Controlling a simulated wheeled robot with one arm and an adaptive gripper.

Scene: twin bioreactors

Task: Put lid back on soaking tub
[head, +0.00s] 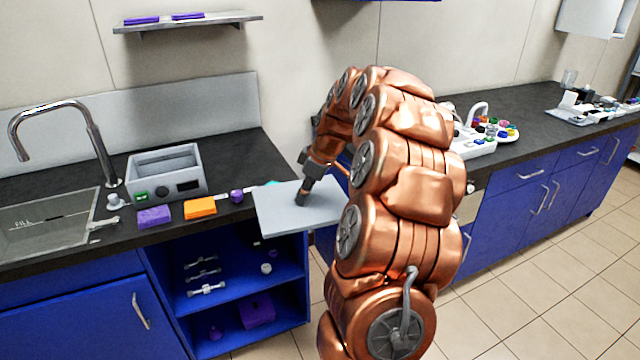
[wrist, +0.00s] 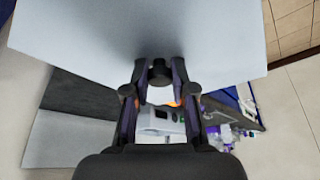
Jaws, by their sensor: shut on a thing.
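The lid (head: 275,213) is a flat light-grey plate held level by my gripper (head: 306,190), out past the counter's front edge near the open shelves. In the wrist view the lid (wrist: 90,45) fills the upper part, and my gripper (wrist: 159,80) is shut on its dark round knob (wrist: 160,72). The soaking tub (head: 195,178) appears to be the grey open-topped box with a green display and dark knob, standing on the counter left of the lid. In the wrist view the tub (wrist: 160,124) shows partly between the fingers.
A purple block (head: 154,216), an orange block (head: 200,207) and a small purple item (head: 237,196) lie along the counter edge before the tub. A sink (head: 45,230) with a tall faucet (head: 85,125) is left. Open blue shelves (head: 290,270) are below the lid.

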